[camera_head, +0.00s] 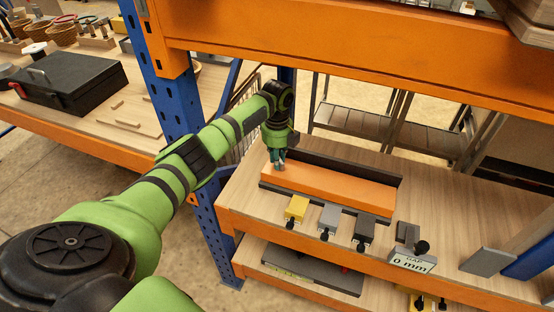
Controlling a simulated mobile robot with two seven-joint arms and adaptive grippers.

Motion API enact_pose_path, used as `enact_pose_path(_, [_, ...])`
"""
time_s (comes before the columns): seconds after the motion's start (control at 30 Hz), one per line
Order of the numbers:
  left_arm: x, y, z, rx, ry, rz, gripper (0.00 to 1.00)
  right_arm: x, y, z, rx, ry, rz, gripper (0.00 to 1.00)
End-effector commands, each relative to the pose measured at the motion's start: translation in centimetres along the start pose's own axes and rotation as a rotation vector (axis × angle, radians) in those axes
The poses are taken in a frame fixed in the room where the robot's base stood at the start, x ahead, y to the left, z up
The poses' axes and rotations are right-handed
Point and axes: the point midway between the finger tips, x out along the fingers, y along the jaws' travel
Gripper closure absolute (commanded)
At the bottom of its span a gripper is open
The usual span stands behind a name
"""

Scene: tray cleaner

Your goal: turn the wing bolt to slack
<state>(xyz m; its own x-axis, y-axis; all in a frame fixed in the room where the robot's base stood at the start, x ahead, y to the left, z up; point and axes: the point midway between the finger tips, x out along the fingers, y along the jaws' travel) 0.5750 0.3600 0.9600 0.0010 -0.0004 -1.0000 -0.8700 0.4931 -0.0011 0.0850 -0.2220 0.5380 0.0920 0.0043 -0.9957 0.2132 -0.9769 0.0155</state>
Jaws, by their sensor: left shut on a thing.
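My left gripper (279,160) points down at the left end of the orange bar (330,188) on the wooden shelf. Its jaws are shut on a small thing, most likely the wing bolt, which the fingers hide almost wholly. I cannot tell how the bolt's wings are turned. In front of the bar stand a yellow block (296,208), a grey block (329,217) and a dark block (364,228), each with a black knob. My right gripper is not in view.
A dark strip (350,165) runs behind the orange bar. An orange beam (360,50) crosses above and a blue post (175,90) stands left.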

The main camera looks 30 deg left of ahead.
Motion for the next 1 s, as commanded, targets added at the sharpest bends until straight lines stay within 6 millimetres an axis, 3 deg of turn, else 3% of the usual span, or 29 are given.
enact_pose_path(0.4, [0.23,-0.09,-0.08,0.253,0.004,0.003,1.00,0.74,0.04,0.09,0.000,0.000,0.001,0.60])
enact_pose_path(1.0, [0.22,-0.07,-0.10,0.317,0.006,0.004,1.00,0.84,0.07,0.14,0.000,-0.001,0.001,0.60])
